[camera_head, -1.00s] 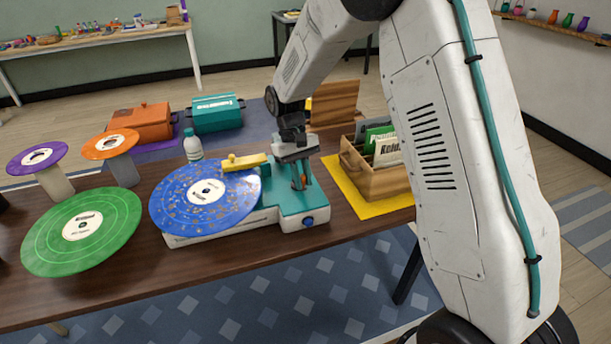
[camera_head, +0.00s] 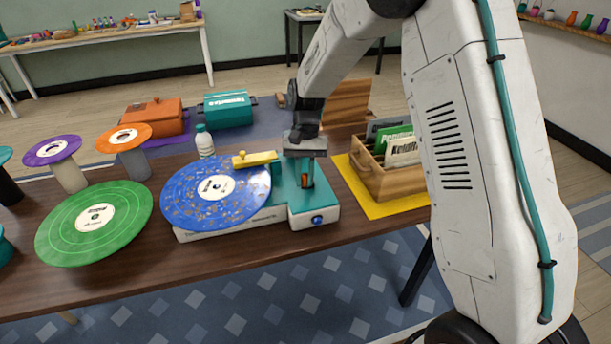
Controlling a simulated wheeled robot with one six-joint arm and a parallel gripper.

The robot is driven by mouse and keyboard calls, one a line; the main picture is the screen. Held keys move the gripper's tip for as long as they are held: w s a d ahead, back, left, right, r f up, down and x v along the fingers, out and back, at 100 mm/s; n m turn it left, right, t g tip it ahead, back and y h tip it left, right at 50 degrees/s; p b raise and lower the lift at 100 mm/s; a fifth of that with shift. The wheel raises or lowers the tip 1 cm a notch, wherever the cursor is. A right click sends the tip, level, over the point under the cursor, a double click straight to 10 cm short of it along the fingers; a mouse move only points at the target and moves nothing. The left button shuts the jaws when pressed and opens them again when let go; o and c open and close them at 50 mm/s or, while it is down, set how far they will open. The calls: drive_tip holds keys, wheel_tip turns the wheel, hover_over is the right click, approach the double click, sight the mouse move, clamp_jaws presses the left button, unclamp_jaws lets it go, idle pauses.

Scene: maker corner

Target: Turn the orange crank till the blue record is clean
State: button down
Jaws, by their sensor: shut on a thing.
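The blue record (camera_head: 178,205) lies on the white and teal cleaning machine (camera_head: 322,212) on the dark table. Brownish specks are scattered over much of its face, around a white label. A yellow arm (camera_head: 255,159) reaches over the record's back edge. My gripper (camera_head: 306,172) points down over the teal part of the machine, right of the record. It is shut on the orange crank (camera_head: 306,182), of which only a small piece shows between the fingers. The rest of the crank is hidden by the gripper.
A green record (camera_head: 130,212) on a stand is at left, with purple (camera_head: 40,152) and orange (camera_head: 105,140) records behind. A white bottle (camera_head: 205,145) stands behind the machine. A wooden crate of sleeves (camera_head: 375,180) on a yellow mat (camera_head: 358,197) is close at right.

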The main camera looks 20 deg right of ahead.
idle(0.3)
drive_tip(key=c, duration=1.3)
unclamp_jaws()
drive_tip(key=shift+c, duration=0.2)
drive_tip(key=a+v, duration=0.1)
drive_tip(key=v, duration=0.6)
drive_tip(key=shift+d+r, duration=0.35)
drive_tip(key=shift+d, duration=0.2)
drive_tip(key=shift+w, duration=0.15)
